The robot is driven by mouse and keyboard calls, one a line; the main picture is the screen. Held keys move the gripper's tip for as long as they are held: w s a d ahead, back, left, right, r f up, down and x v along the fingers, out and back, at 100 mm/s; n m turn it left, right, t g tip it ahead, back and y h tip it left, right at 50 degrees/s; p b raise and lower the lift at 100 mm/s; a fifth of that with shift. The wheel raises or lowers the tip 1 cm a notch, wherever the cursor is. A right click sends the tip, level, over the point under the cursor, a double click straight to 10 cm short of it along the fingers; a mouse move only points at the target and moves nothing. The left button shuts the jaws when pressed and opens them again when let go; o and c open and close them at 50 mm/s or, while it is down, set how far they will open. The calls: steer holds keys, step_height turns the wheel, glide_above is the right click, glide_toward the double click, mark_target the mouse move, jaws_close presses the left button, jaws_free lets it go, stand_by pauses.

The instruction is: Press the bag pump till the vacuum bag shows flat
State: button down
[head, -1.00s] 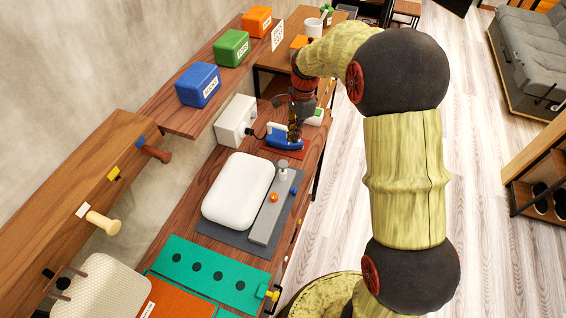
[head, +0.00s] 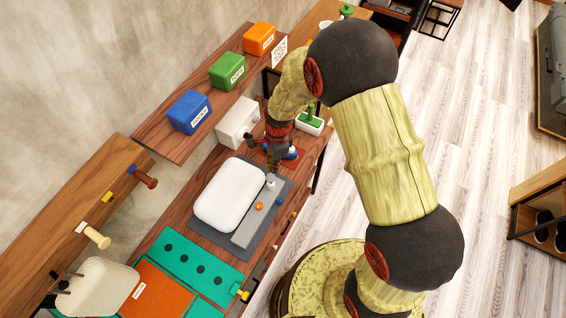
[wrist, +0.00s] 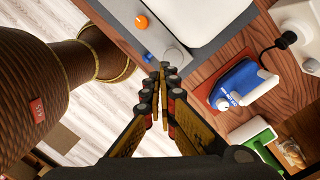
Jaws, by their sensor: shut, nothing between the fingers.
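The white vacuum bag (head: 231,195) looks rounded and puffed up on a dark grey mat. The grey pump (head: 253,220) lies along its right side, with an orange knob (head: 259,205), a small blue button and a pale round plunger top (head: 270,183) at its far end. My gripper (head: 273,171) points down just beyond the plunger top. In the wrist view my gripper (wrist: 168,72) is shut and empty, its fingertips close to the pale plunger top (wrist: 178,58); I cannot tell whether they touch. The bag's edge (wrist: 185,14) shows there too.
A blue device (wrist: 243,83) sits on a red pad beyond the mat, beside a white box (head: 238,121) with a cable. A teal mat (head: 190,262) lies nearer. Shelves with coloured boxes line the wall.

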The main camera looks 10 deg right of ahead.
mark_target(272, 177)
steer(key=shift+m+t, duration=0.3)
steer(key=shift+m, duration=0.1)
steer(key=f+b, duration=0.1)
steer(key=f, duration=0.1)
steer(key=w+f+b, duration=0.1)
steer(key=f+b, duration=0.1)
steer(key=f, duration=0.1)
steer(key=f+b, duration=0.2)
steer(key=shift+w+a+f, duration=0.2)
steer(key=shift+w+a, duration=0.15)
steer(key=shift+a, duration=0.05)
steer(key=shift+f, duration=0.1)
